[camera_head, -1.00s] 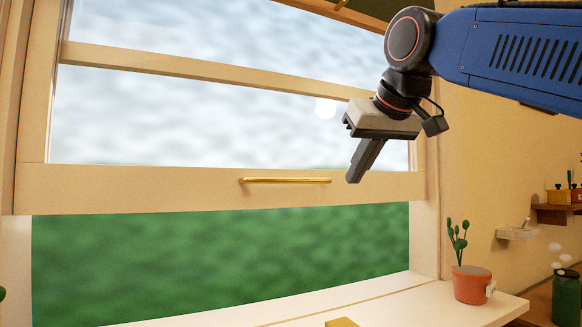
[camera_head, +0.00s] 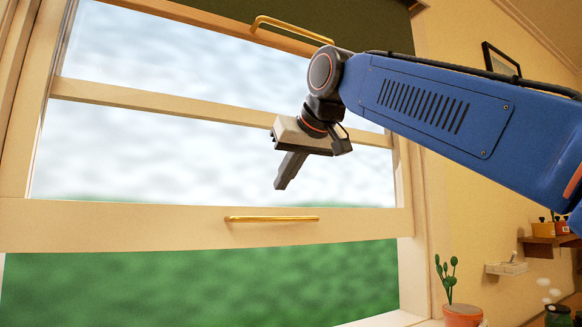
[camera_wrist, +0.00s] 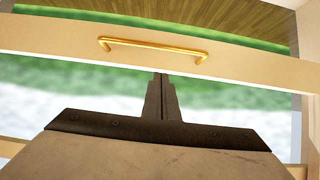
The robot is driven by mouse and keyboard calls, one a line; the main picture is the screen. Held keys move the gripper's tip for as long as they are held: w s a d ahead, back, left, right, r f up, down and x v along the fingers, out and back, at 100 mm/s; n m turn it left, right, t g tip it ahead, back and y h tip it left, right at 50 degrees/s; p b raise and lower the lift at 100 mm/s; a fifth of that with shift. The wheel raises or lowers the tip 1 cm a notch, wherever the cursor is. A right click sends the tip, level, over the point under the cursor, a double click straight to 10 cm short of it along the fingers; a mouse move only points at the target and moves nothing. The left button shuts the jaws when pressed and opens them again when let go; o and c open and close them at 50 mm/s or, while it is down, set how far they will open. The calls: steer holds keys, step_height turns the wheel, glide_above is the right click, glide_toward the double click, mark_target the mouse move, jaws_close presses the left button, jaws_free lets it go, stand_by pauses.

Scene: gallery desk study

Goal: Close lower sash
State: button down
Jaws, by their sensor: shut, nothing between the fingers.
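The lower sash (camera_head: 150,226) is a cream wooden frame, raised, with an open gap showing green below its bottom rail. A brass handle (camera_head: 272,218) is fixed to that rail. In the wrist view the rail (camera_wrist: 240,63) crosses the upper part, with the handle (camera_wrist: 152,46) on it. My gripper (camera_head: 279,186) is shut and empty. It points downward in front of the glass, above the handle and apart from it. In the wrist view the closed fingers (camera_wrist: 162,85) point toward the rail, just below the handle in the picture.
A dark blind (camera_head: 370,35) with a brass-handled wooden bar hangs at the window top. A potted cactus (camera_head: 462,315) stands at the lower right. Small wall shelves (camera_head: 548,240) and a picture frame (camera_head: 500,60) are on the right wall. Space before the sash is clear.

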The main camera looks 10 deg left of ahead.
step_height(320, 180, down, 6)
steer(key=w+a, duration=0.1)
steer(key=w, duration=0.1)
steer(key=shift+w+a+r, duration=0.2)
steer(key=shift+w+a, duration=0.1)
steer(key=shift+a, duration=0.05)
step_height(320, 180, down, 28)
steer(key=shift+r, duration=0.25)
stand_by(0.3)
steer(key=shift+r, duration=0.15)
